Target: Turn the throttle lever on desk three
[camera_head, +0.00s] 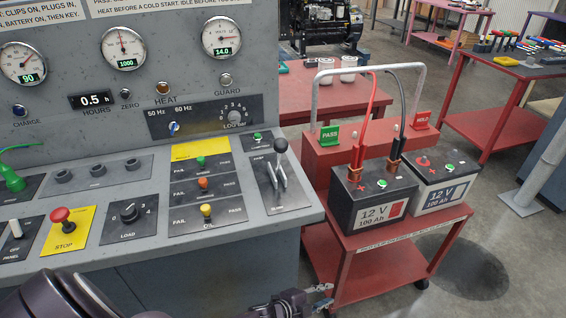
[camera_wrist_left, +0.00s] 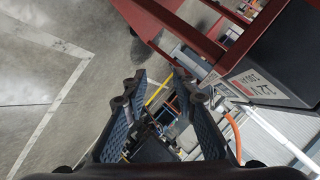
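The throttle lever (camera_head: 280,148) has a round black knob on metal arms and stands up from a dark plate (camera_head: 290,198) at the right end of the grey desk (camera_head: 312,213). My left gripper (camera_head: 322,297) is low at the bottom of the head view, in front of the desk edge and below the lever, apart from it. In the left wrist view, its two fingers (camera_wrist_left: 163,84) are spread with nothing between them. The lever does not show in that view. My right gripper is not in view.
A red trolley (camera_head: 345,250) with two 12 V batteries (camera_head: 372,195) (camera_head: 440,180) stands just right of the desk. Red and black cables rise to its metal hoop (camera_head: 318,80). A red stop button (camera_head: 62,218) and several small switches sit left of the lever.

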